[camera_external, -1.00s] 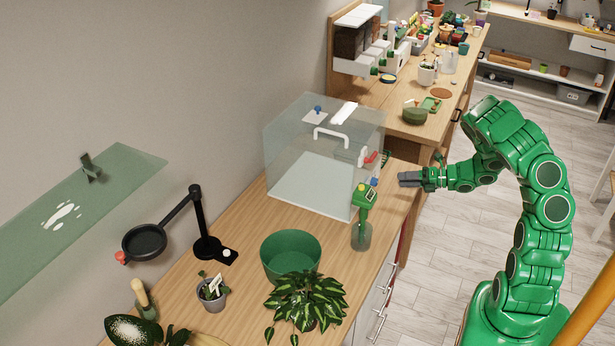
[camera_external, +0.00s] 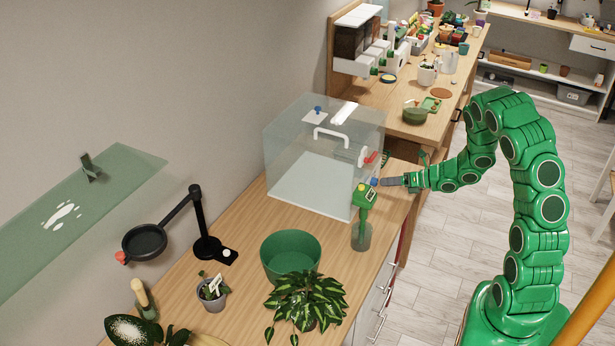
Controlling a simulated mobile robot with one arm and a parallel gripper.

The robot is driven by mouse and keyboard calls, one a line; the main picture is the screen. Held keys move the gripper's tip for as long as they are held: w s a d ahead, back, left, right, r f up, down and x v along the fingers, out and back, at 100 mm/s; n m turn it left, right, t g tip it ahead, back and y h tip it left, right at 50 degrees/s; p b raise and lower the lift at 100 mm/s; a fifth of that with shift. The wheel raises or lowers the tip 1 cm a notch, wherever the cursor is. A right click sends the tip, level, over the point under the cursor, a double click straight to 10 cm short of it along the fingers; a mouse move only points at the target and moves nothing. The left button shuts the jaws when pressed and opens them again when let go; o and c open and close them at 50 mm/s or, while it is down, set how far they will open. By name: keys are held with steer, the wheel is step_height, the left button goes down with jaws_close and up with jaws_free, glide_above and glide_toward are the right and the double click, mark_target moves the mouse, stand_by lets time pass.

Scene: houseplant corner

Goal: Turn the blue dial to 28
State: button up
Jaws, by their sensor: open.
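A small blue dial (camera_external: 374,181) shows low on the right side of a clear glass case (camera_external: 300,150), by the wooden bench's edge. Its scale and numbers are too small to read. My gripper (camera_external: 382,182) points left with its fingertips right by the dial; I cannot tell whether they touch it or straddle it. The gripper is open with nothing visible held in it. A second blue knob (camera_external: 318,109) sits on a pale plate on top of the case.
A red-handled fitting (camera_external: 371,158) is just above the dial. A green pot (camera_external: 290,253) and a leafy plant (camera_external: 306,298) are nearer.

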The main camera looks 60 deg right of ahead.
mark_target(374, 182)
steer(key=shift+x, duration=1.35)
jaws_close()
steer(key=shift+m, duration=0.3)
steer(key=c, duration=1)
jaws_free()
steer(key=m+y, duration=0.1)
steer(key=m, duration=0.1)
steer(key=shift+d+m+t+y, duration=0.1)
steer(key=shift+m+t+y, duration=0.2)
steer(key=shift+t+y, duration=0.1)
steer(key=shift+c, duration=0.2)
steer(key=shift+f+m+t+y, duration=0.15)
steer(key=shift+m+t+y, duration=0.25)
steer(key=shift+m, duration=0.9)
jaws_close()
